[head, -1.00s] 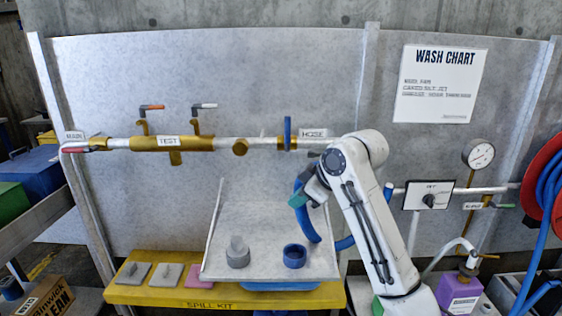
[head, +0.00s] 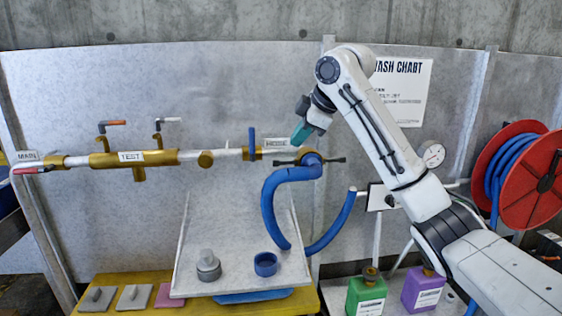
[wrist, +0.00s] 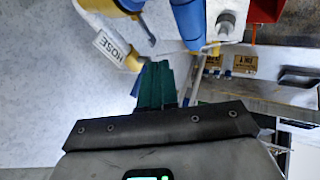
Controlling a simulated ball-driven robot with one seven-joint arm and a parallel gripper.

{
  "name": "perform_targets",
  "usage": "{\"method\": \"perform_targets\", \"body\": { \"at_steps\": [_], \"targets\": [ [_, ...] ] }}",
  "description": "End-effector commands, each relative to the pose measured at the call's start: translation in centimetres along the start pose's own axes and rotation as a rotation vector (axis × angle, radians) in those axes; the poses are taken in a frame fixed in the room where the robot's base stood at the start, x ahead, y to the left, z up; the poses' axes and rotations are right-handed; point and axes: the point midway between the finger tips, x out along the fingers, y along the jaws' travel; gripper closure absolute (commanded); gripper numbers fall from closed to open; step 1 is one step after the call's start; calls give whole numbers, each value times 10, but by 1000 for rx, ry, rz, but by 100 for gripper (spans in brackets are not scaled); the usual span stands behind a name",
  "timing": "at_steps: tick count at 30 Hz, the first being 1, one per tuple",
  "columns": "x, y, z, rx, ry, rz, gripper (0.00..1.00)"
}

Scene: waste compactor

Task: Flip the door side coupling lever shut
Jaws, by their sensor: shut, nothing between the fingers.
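I cannot tell which is the door side. My gripper (head: 301,133) has teal fingers, shut and empty, just above the coupling in the head view. In the wrist view my gripper (wrist: 155,85) points toward a brass part and a thin grey lever (wrist: 147,30) beside the HOSE label (wrist: 111,47). Contact is not visible.
A blue valve handle (head: 252,143) stands upright left of the coupling. A sloped grey tray (head: 190,265) lies below, holding a grey fitting (head: 208,266) and a blue ring (head: 265,264). A red hose reel (head: 545,185) is at the right. The wall panel is close behind.

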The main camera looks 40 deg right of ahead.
Motion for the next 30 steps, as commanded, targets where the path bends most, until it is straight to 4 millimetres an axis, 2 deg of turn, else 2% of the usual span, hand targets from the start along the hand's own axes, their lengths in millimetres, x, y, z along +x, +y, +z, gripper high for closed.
{"method": "perform_targets", "body": {
  "at_steps": [7, 10, 24, 30],
  "targets": [
    [2, 0, 0, 1, 0, 0, 100],
    [9, 0, 0, 2, -1, -2, 100],
    [82, 0, 0, 2, -1, -2, 100],
    [98, 0, 0, 1, 0, 0, 100]
  ]
}}
